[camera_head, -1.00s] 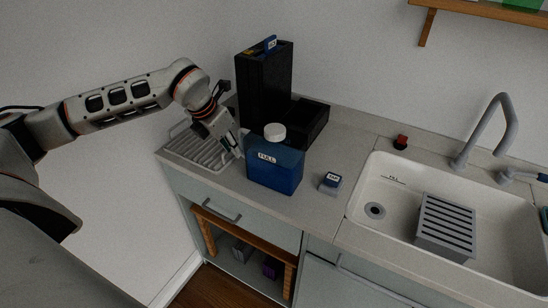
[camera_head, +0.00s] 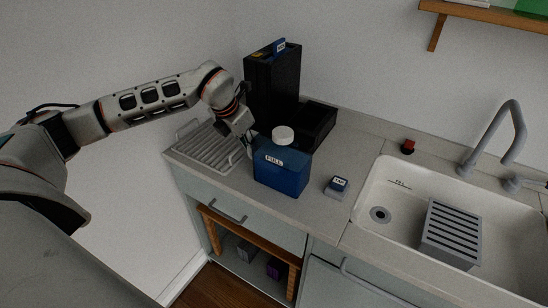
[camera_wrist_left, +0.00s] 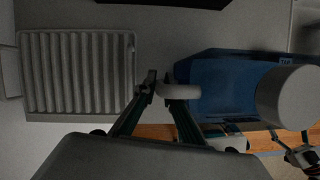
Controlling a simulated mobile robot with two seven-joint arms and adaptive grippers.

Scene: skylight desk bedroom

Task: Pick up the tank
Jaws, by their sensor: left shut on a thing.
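The tank (camera_head: 281,172) is a blue container with a white round cap and a FULL label. It stands upright on the counter. In the left wrist view the tank (camera_wrist_left: 225,85) is at the right, its cap large and near the camera. A pale loop handle (camera_wrist_left: 190,91) sticks out from its left side. My left gripper (camera_head: 247,142) is at the tank's left side; in the wrist view its fingers (camera_wrist_left: 166,92) are closed at this handle. Part of my right arm seems to show at that view's lower right corner; its gripper state is unclear.
A ribbed drying rack (camera_head: 208,150) lies left of the tank. A tall black machine (camera_head: 270,85) with an open black bin (camera_head: 316,122) stands behind. A small blue-topped box (camera_head: 337,187) sits to the right, before the sink (camera_head: 395,180). The front counter edge is close.

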